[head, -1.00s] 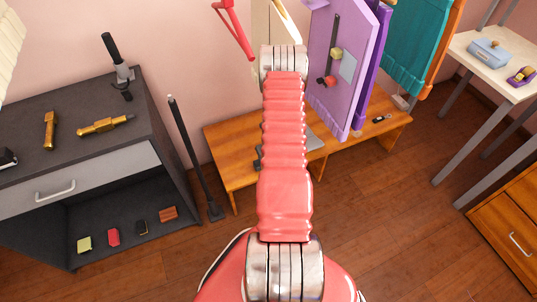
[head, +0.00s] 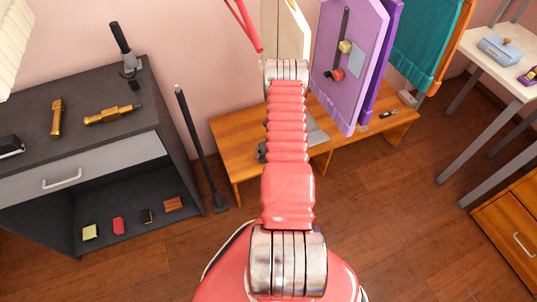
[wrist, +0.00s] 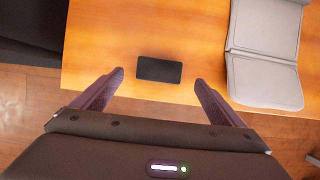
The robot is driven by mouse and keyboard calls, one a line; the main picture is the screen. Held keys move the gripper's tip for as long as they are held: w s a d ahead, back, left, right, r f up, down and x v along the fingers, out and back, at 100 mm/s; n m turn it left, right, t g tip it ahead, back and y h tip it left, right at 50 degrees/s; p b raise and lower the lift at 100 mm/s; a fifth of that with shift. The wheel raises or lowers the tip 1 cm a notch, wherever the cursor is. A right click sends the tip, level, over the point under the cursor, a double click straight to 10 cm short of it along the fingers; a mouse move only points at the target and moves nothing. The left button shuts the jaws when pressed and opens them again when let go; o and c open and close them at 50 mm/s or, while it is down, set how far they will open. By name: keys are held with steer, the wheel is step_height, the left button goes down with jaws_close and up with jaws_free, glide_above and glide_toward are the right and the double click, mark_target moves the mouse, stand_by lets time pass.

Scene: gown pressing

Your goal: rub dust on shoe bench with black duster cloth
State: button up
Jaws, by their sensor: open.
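The shoe bench (head: 233,152) is a low orange-brown wooden bench against the pink wall, partly hidden behind my arm. It fills much of the wrist view (wrist: 190,35). A small black flat rectangle (wrist: 159,69), which looks like the black duster cloth, lies on the bench near its edge. My gripper (wrist: 159,77) is open, its two dark fingers on either side of the black rectangle in the picture; nothing is held. I cannot tell its height above the bench. My arm hides the cloth in the head view. I cannot make out a distinct dust patch.
A grey folded item (wrist: 265,55) lies on the bench right of the cloth. A purple panel (head: 348,70) hangs above the bench. A dark cabinet (head: 92,165) and an upright black pole (head: 200,150) stand at left. A white table (head: 480,45) is at right.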

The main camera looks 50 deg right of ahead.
steer(key=shift+x, duration=3.4)
steer(key=shift+c, duration=0.2)
steer(key=c, duration=1)
steer(key=o, duration=0.7)
steer(key=shift+r, duration=0.15)
steer(key=shift+r, duration=0.35)
steer(key=shift+r, duration=0.35)
